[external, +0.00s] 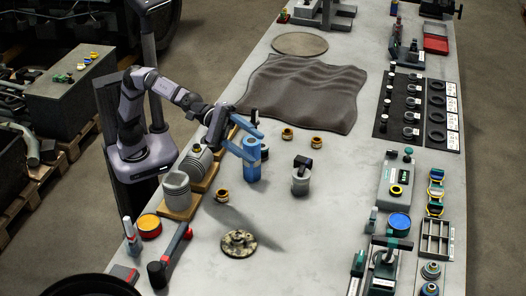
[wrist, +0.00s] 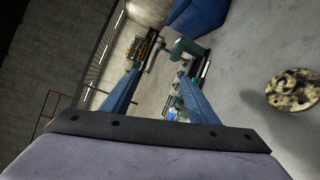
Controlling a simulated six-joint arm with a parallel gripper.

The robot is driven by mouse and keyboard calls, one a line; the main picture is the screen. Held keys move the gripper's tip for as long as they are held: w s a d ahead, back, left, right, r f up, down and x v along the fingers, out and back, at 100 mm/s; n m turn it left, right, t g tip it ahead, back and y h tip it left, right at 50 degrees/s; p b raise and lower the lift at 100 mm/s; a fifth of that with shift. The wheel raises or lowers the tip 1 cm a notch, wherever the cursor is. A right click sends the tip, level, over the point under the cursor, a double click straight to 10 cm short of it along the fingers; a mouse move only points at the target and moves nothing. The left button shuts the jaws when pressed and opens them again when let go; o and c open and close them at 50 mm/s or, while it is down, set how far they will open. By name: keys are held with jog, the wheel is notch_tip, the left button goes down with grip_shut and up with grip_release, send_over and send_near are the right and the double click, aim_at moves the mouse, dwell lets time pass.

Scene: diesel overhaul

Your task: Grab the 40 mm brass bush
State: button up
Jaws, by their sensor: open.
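Three small brass bushes stand on the bench in the external view: one (external: 288,133) and another (external: 316,141) beyond my gripper, and a third (external: 222,196) nearer the camera. I cannot tell which is the 40 mm one; no size marking is readable. My gripper (external: 258,147), with blue fingers, is above the bench beside a blue cylinder (external: 252,172). In the wrist view the fingers of my gripper (wrist: 158,73) are spread apart with nothing visible between them. No bush is recognisable in the wrist view.
A grey piston (external: 301,180) stands right of the blue cylinder. A mottled round flange (external: 239,244) lies nearer the camera and shows in the wrist view (wrist: 292,90). A dark cloth (external: 305,90) lies behind. The central bench is mostly clear.

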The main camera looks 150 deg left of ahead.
aim_at(314, 140)
jog(key=s+a+n+g+y+p, duration=0.45)
jog(key=s+a, duration=1.05)
jog(key=a, duration=0.4)
jog(key=s+a+f+n+g+y, duration=0.1)
jog(key=s+a+f+n+g, duration=0.1)
jog(key=f+n, duration=0.5)
jog(key=s+a+f+n+g+y, duration=0.1)
jog(key=s+a+f+n+g, duration=0.2)
jog(key=f, duration=0.6)
jog(key=s+a+f+n+g+y, duration=0.1)
jog(key=s+a+f+n+g, duration=0.2)
jog(key=n, duration=0.8)
jog(key=shift+s+a+f, duration=0.4)
jog(key=shift+a+f, duration=0.35)
jog(key=shift+f, duration=0.15)
jog(key=shift+s+a+f, duration=0.4)
jog(key=shift+a+f, duration=0.3)
jog(key=shift+f, duration=0.15)
jog(key=shift+s+a+f, duration=0.4)
jog(key=shift+a+f, duration=0.35)
jog(key=shift+f, duration=0.15)
jog(key=shift+p+x, duration=1.65)
jog(key=shift+x, duration=2.05)
jog(key=shift+d, duration=0.1)
jog(key=c, duration=1.3)
